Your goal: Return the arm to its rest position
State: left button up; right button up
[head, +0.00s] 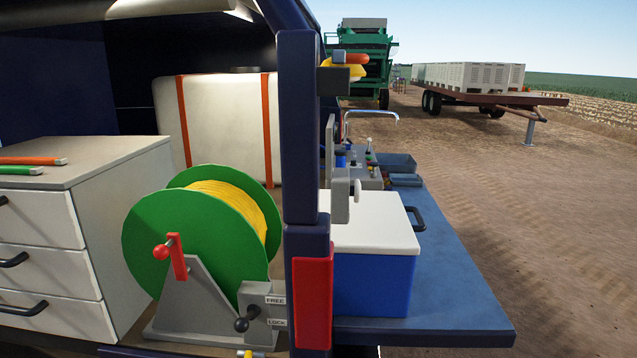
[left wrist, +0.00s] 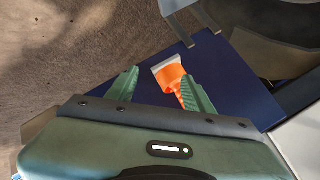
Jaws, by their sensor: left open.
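My left gripper (left wrist: 160,73) shows only in the left wrist view. Its two green fingers are spread apart and hold nothing. An orange object with a pale, flared end (left wrist: 172,77) lies on or over a dark blue surface (left wrist: 225,85), beyond the fingers and nearer the right one. Its lower tip is partly behind the right finger, and I cannot tell whether they touch. Neither arm shows in the head view, and my right gripper is in no view.
A green reel (head: 185,235) of yellow line stands beside a white drawer cabinet (head: 40,235). A dark blue post (head: 300,130) rises right of it. A blue cooler (head: 370,285) with white lid sits on a blue side shelf (head: 455,290). Open dirt lies to the right.

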pick_arm(q)
jog(key=s+d+f+n+g, duration=0.1)
jog(key=s+d+f+g, duration=0.15)
jog(key=s+f, duration=0.7)
jog(key=s+d+f+n+g, duration=0.2)
jog(key=s+d+f, duration=0.2)
jog(key=s+f, duration=0.5)
jog(key=s+d+f+g, duration=0.1)
jog(key=s+d+f, duration=0.1)
jog(key=s, duration=0.5)
jog(key=s+d+f+n+g+h, duration=0.1)
jog(key=s+d+f, duration=0.1)
jog(key=s+d, duration=0.3)
jog(key=s+d+f+g, duration=0.1)
jog(key=s+d+f, duration=0.2)
jog(key=s, duration=0.7)
jog(key=shift+s+d+n+h+b, duration=0.25)
jog(key=shift+n+h+b, duration=0.1)
jog(key=shift+n+h, duration=0.05)
jog(key=shift+g, duration=0.25)
